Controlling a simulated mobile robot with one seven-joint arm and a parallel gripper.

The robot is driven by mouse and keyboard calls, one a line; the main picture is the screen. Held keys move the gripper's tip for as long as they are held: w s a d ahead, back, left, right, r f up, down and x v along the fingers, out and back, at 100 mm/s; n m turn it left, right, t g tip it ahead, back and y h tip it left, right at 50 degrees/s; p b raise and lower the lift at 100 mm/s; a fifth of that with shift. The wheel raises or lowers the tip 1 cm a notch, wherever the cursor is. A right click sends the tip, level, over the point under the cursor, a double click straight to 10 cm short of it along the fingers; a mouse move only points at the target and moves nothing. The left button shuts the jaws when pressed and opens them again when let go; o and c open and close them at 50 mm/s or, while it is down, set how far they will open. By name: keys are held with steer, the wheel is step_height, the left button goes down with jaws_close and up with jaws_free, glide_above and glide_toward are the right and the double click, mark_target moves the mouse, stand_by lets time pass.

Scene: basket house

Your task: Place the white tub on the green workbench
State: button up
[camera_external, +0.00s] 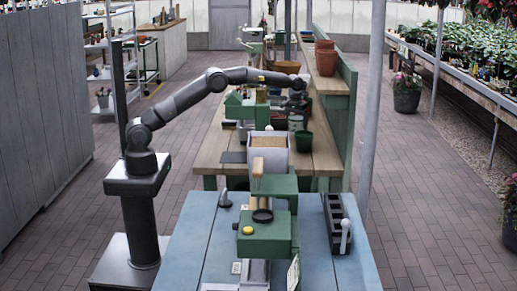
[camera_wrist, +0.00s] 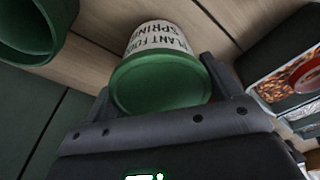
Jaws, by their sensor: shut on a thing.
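I cannot tell whether the tub touches the bench top.
A green pot (camera_external: 304,141) stands close to the tub; it also shows in the wrist view (camera_wrist: 30,30). A dark box with a picture label (camera_wrist: 285,75) is on the other side. A grey bin (camera_external: 268,160) and green machine (camera_external: 265,235) stand nearer. A blue-topped bench (camera_external: 185,250) is in front.

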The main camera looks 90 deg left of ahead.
mark_target(297, 128)
steer(key=shift+f, duration=1.6)
steer(key=shift+f, duration=0.15)
steer(key=o, duration=1.2)
steer(key=r, duration=0.8)
steer(key=s+d+r, duration=0.1)
steer(key=r, duration=0.3)
steer(key=shift+d+r, duration=0.1)
